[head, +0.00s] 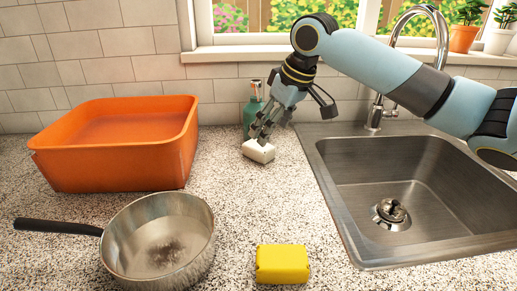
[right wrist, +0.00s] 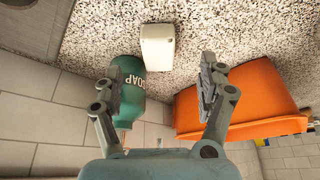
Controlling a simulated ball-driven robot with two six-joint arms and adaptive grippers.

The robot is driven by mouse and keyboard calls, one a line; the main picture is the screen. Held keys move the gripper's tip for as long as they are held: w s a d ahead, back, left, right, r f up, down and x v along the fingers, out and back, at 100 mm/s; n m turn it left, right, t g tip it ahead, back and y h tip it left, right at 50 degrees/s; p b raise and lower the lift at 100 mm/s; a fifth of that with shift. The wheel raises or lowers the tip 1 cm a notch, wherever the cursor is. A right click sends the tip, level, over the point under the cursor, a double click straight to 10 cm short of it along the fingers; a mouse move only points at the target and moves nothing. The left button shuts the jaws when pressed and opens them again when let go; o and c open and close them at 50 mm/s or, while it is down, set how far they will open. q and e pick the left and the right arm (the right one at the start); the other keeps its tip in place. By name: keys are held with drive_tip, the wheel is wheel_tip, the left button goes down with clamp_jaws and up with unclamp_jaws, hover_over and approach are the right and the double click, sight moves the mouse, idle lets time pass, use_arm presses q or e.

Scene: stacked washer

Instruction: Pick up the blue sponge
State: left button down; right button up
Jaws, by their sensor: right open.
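No blue sponge shows clearly in either view. A white block (head: 258,151) lies on the counter in front of the soap bottle; it also shows in the right wrist view (right wrist: 157,47), beyond and between my fingertips. A yellow sponge-like block (head: 282,263) lies at the front of the counter. My right gripper (head: 279,118) is open and empty, tilted downward just above and behind the white block. In the right wrist view its two fingers (right wrist: 160,76) are spread wide. My left gripper is not in view.
A green soap bottle (head: 251,117) stands close by my right gripper. An orange tub (head: 119,145) and a steel pan (head: 160,240) are on the left. The sink (head: 410,190) and tall faucet (head: 375,113) are on the right. The counter between pan and sink is mostly clear.

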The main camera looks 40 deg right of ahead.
drive_tip(key=x, duration=0.7)
drive_tip(key=shift+w+d, duration=0.1)
drive_tip(key=shift+w, duration=0.05)
drive_tip(key=shift+c, duration=0.3)
drive_tip(key=c, duration=1)
drive_tip(key=shift+o, duration=0.2)
drive_tip(key=shift+r, duration=0.15)
drive_tip(key=shift+r, duration=0.2)
wheel_tip(320, 180, up, 7)
drive_tip(key=shift+f, duration=0.2)
drive_tip(key=s+a+b, duration=0.1)
drive_tip(key=s+a, duration=1.2)
drive_tip(key=s, duration=0.2)
drive_tip(key=shift+s, duration=0.2)
drive_tip(key=shift+f, duration=0.1)
